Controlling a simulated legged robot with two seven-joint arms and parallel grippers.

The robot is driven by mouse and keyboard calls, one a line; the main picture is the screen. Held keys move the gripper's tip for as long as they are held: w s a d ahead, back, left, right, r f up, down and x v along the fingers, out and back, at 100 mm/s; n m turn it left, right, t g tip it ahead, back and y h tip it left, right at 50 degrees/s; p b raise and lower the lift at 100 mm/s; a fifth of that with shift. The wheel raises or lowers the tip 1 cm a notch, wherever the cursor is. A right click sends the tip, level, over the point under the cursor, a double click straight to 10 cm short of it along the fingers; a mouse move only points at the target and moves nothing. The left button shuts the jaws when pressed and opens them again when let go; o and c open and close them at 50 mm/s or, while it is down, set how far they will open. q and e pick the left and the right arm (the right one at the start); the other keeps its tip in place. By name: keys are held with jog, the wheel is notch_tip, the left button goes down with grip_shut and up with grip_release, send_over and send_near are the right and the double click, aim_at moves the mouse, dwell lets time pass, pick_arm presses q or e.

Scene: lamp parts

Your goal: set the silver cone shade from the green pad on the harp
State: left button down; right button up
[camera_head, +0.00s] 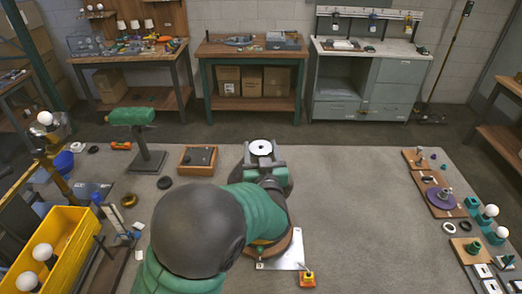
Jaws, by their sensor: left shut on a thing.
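My left gripper (261,152) is out over the middle of the grey table, at the end of my green and black arm. It is shut on a pale round piece (261,147) with a dark centre. This may be the silver cone shade seen from above, but its sides are hidden and I cannot be sure. A green padded block (133,116) on a dark post stands at the back left, with nothing on it. I cannot make out the harp; my arm hides part of the middle. My right gripper is not in view.
A wooden tray (198,160) with a dark top lies left of the gripper. A yellow bin (63,240) stands left; bulbs and bases, including a purple disc (441,198), line the right. The centre-right is clear.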

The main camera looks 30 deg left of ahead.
pick_arm(q)
jog(key=shift+f+b, duration=0.3)
jog(key=shift+f, duration=0.05)
dwell(1.3)
jog(key=shift+c, duration=1.8)
grip_release()
jog(key=b+v, duration=0.5)
jog(key=v, duration=1.2)
jog(key=w+d+f+m+g+h, duration=0.2)
jog(key=d+f+h, duration=0.1)
jog(key=f+h, duration=0.25)
jog(key=w+d+f+m+g+h, duration=0.1)
jog(key=w+d+f+m+h, duration=0.2)
jog(key=f, duration=0.4)
jog(key=s+a+f+g, duration=0.3)
jog(key=s+f+g, duration=0.1)
jog(key=s, duration=0.4)
jog(key=s+a+f+m+g+h, duration=0.1)
jog(key=s+a+f+g, duration=0.2)
jog(key=s+f+g, duration=0.2)
notch_tip(320, 180, down, 3)
jog(key=s, duration=0.2)
jog(key=shift+s+r+m, duration=0.2)
jog(key=shift+s+m, duration=0.1)
jog(key=shift+s, duration=0.1)
